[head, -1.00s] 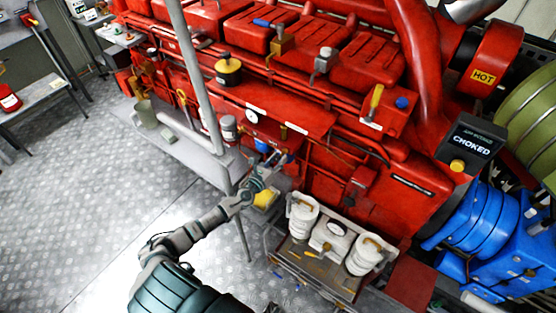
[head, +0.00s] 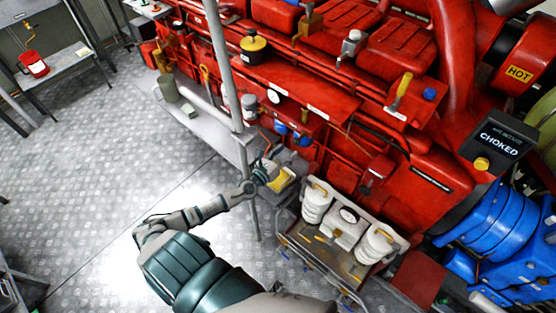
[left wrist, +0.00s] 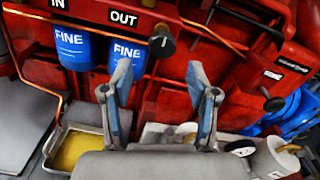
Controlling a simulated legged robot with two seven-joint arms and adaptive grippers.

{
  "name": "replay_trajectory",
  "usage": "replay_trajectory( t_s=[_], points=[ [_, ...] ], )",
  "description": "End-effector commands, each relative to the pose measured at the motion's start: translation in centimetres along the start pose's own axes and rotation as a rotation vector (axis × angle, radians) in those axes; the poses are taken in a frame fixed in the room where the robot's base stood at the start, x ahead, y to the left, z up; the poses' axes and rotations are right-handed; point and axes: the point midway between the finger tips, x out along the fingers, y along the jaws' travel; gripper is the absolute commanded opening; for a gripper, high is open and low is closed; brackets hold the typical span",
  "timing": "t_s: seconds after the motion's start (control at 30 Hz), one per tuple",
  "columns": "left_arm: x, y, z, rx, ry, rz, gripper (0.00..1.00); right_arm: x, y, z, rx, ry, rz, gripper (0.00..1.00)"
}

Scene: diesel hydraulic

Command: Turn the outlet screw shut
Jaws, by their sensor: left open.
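In the left wrist view, a black knob (left wrist: 162,44) on a short brass stem sits just right of the OUT label (left wrist: 123,18), at the top of the red filter housing. I take it as the outlet screw. Two blue FINE filters (left wrist: 72,48) hang under the IN and OUT labels; they also show in the head view (head: 281,128). My left gripper (left wrist: 158,68) is open and empty. Its fingertips are below the knob, one to each side in the picture, apart from it. In the head view the left gripper (head: 268,167) is in front of the engine, below the filters.
A tray with yellow liquid (left wrist: 82,150) lies below the filters. A grey bench (head: 205,132) and upright pole (head: 222,70) stand left of my gripper. A stand with white canisters (head: 347,222) is to its right. Other black knobs (left wrist: 274,103) stick out at right.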

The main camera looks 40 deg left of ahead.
Motion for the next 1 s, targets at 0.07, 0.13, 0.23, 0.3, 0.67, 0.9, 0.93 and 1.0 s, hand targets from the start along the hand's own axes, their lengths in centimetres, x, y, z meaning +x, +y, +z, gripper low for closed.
replay_trajectory(
  t_s=[0.07, 0.13, 0.23, 0.3, 0.67, 0.9, 0.93, 1.0],
  points=[
    [-1.8, 0.1, -0.3, 0.0, 0.005, 0.001, 0.59, 0.0, 0.0, 0.0, 0.0, 0.0, 0.0, 0.0],
    [-3.0, 0.1, -0.2, 0.0, 0.004, 0.001, 0.59, 0.0, -0.1, 0.0, 0.0, -0.001, 0.0, 0.0],
    [-4.3, 0.1, -0.3, 0.0, 0.004, 0.001, 0.59, 0.0, -0.1, 0.0, 0.0, 0.0, -0.001, 0.0],
    [-5.0, 0.1, -0.3, -0.001, 0.004, 0.001, 0.59, 0.0, -0.1, 0.0, 0.0, 0.0, -0.001, 0.0],
    [-5.6, 0.1, -0.2, -0.001, 0.002, 0.001, 0.59, 0.0, -0.1, 0.0, 0.0, 0.0, -0.001, 0.0],
    [-5.6, 0.1, -0.2, -0.001, 0.002, 0.001, 0.59, 0.0, -0.1, 0.0, 0.001, 0.0, -0.001, 0.0],
    [-5.6, 0.1, -0.2, -0.001, 0.002, 0.001, 0.59, 0.0, -0.1, -0.1, 0.001, 0.0, -0.001, 0.0],
    [-5.6, 0.1, -0.1, -0.028, -0.005, 0.01, 0.59, 0.0, -0.1, -0.1, 0.001, 0.0, -0.001, 0.0]
  ],
)
